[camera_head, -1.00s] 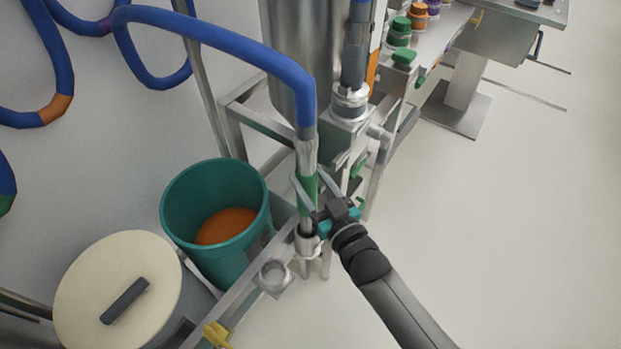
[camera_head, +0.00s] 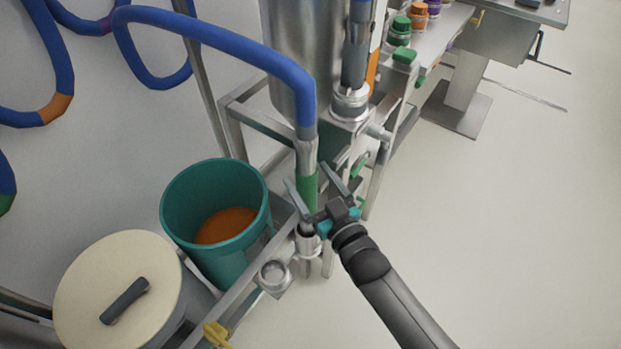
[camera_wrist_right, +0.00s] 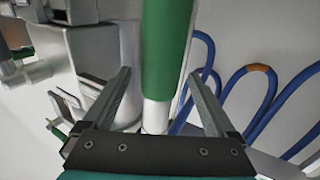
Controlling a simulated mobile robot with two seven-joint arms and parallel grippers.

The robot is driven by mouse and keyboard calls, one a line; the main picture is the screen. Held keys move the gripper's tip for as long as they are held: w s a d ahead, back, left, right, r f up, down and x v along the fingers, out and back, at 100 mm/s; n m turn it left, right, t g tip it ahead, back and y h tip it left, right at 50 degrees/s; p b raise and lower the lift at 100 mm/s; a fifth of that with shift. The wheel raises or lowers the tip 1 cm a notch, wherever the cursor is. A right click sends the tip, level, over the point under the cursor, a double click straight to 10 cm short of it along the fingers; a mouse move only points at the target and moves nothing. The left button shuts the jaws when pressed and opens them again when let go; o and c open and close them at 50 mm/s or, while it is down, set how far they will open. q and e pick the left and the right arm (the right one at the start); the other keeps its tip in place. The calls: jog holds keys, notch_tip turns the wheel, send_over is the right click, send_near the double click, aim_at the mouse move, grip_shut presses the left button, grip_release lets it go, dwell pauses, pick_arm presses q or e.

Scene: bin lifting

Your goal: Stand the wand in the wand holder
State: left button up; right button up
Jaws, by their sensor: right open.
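The wand is a metal tube with a green grip (camera_head: 307,187), upright, with a blue hose (camera_head: 220,38) bending from its top. Its lower end appears to be in the small metal cup of the wand holder (camera_head: 307,240); the exact fit is partly hidden by my gripper. My right gripper (camera_head: 308,176) is open, with its fingers on either side of the wand. In the right wrist view the green grip (camera_wrist_right: 166,50) and the pale tube below it lie between the spread fingers (camera_wrist_right: 158,75), with gaps on both sides. My left gripper is not in view.
A teal bin (camera_head: 178,222) with orange contents stands left of the frame rail. A cream lid (camera_head: 85,290) with a dark handle is at lower left. An empty metal ring (camera_head: 274,272) sits beside the holder. A steel vessel (camera_head: 300,60) rises behind. The floor at right is clear.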

jog(key=shift+f, duration=0.15)
jog(key=p+v, duration=0.2)
jog(key=v, duration=1.3)
jog(key=shift+s, duration=0.15)
jog(key=s+d+f+m+g+h, duration=0.1)
jog(key=s+d+f+g+h, duration=0.15)
jog(key=f, duration=0.55)
jog(key=s+d+f+g+h, duration=0.1)
jog(key=s+d+f+g, duration=0.15)
jog(key=f, duration=0.65)
jog(key=s+d+f+m+g+h, duration=0.1)
jog(key=s+d+f+g+h, duration=0.15)
jog(key=f, duration=0.55)
jog(key=s+d+f+g, duration=0.1)
jog(key=s+f+g, duration=0.1)
jog(key=s, duration=0.4)
jog(key=s+d+f+g+h, duration=0.1)
jog(key=s+f+g, duration=0.2)
jog(key=s+f, duration=0.2)
jog(key=s+d+f+m+g+h, duration=0.1)
jog(key=s+f+g, duration=0.1)
jog(key=s, duration=0.6)
jog(key=shift+s+d+f, duration=0.35)
jog(key=shift+f, duration=0.5)
jog(key=shift+g, duration=0.25)
